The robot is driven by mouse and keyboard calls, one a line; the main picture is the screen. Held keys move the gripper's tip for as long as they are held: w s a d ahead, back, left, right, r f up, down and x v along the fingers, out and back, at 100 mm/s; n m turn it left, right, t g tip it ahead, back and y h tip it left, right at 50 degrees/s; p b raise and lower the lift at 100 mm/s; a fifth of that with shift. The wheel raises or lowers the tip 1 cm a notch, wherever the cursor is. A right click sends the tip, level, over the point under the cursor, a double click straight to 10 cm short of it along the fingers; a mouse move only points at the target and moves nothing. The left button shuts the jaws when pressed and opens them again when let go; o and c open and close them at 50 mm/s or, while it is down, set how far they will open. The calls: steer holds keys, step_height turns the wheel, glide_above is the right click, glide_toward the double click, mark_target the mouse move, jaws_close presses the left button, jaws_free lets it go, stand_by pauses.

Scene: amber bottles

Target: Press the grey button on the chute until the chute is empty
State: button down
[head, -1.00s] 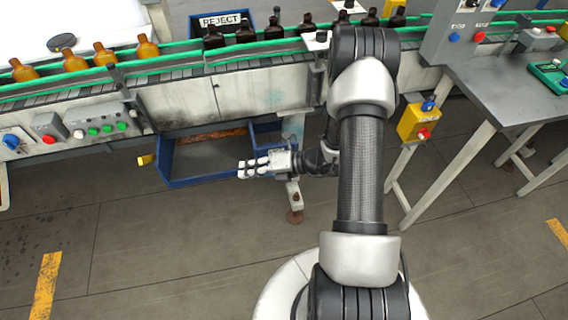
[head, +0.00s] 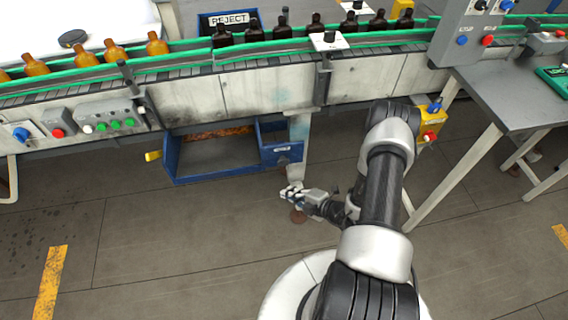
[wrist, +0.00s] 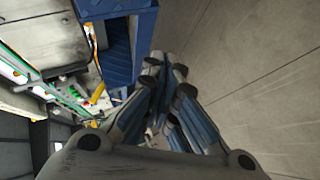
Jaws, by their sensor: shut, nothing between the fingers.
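I cannot make out a grey button on a chute for certain in either view. A blue open bin (head: 215,172) sits under the conveyor in the head view, with brown material inside. A smaller blue box (head: 285,153) with a white label joins its right end. A blue wall (wrist: 118,48) shows in the wrist view. My gripper (head: 286,191) is in front of and below the small box, pointing left, apart from it. In the wrist view my gripper's fingers (wrist: 165,66) are together and empty.
The conveyor (head: 270,88) carries amber bottles (head: 114,51) at left and dark bottles (head: 250,30) near the REJECT sign (head: 228,20). A button panel (head: 110,118) is on its front. A grey table (head: 500,90) and yellow box (head: 430,125) are at right. The floor ahead is clear.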

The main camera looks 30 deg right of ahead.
steer(key=w+d+b, duration=0.2)
steer(key=w, duration=0.6)
steer(key=shift+w+d+b, duration=0.2)
steer(key=shift+b, duration=0.15)
steer(key=shift+w, duration=0.1)
stand_by(1.1)
steer(key=shift+w+d, duration=0.15)
steer(key=shift+w, duration=0.2)
steer(key=shift+w+d+b, duration=0.25)
steer(key=shift+w+b, duration=0.4)
steer(key=shift+w, duration=0.2)
stand_by(1.1)
steer(key=shift+s, duration=0.1)
steer(key=shift+s+a+p, duration=0.2)
steer(key=shift+s+p, duration=0.05)
steer(key=shift+s, duration=0.35)
steer(key=shift+s+a+p, duration=0.15)
steer(key=shift+s+p, duration=0.05)
steer(key=shift+s, duration=0.4)
steer(key=shift+s+a+p, duration=0.25)
steer(key=shift+s, duration=0.55)
steer(key=shift+s+a+p, duration=0.2)
steer(key=shift+s+a, duration=0.05)
steer(key=shift+s, duration=0.55)
steer(key=shift+s+a+p, duration=0.25)
steer(key=shift+s, duration=0.55)
